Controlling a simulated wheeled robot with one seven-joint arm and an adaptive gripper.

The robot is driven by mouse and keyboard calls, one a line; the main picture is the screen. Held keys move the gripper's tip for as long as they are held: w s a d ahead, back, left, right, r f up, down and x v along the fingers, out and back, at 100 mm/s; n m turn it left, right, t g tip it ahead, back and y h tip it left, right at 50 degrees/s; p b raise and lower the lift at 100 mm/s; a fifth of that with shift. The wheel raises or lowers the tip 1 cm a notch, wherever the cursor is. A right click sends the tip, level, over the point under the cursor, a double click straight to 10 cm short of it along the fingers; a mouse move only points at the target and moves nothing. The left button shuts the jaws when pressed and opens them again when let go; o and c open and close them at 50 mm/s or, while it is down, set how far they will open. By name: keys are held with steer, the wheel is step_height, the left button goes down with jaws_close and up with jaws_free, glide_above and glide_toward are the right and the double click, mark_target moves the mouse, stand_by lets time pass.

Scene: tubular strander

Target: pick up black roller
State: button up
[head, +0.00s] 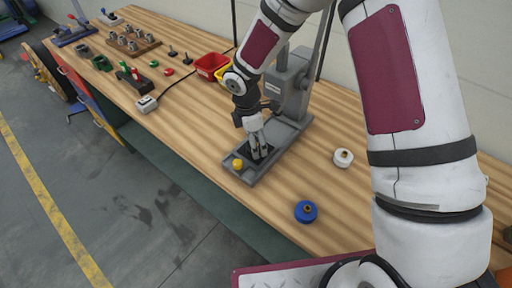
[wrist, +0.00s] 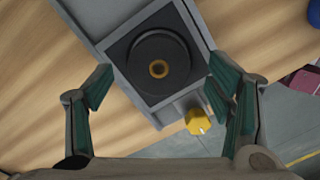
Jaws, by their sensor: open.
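The black roller (wrist: 158,48) is a round disc with a brass-coloured centre bore. It lies flat on a dark square plate of a grey machine fixture in the wrist view. My gripper (wrist: 162,84) is open, with its green-padded fingers on either side of the plate and nothing between them. In the head view my gripper (head: 258,150) points down over the fixture base (head: 273,163). It largely hides the roller there. I cannot tell the exact height of the fingertips above the roller.
A yellow knob (head: 238,164) sits on the fixture's front end. A blue roller (head: 306,211) and a white roller (head: 343,157) lie on the wooden bench (head: 200,135). The fixture's grey column (head: 291,87) stands behind my gripper. A red bin (head: 210,66) stands farther left.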

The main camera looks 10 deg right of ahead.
steer(key=shift+d+f, duration=0.1)
steer(key=shift+f, duration=0.6)
steer(key=shift+w, duration=0.1)
jaws_close()
steer(key=shift+r, duration=0.1)
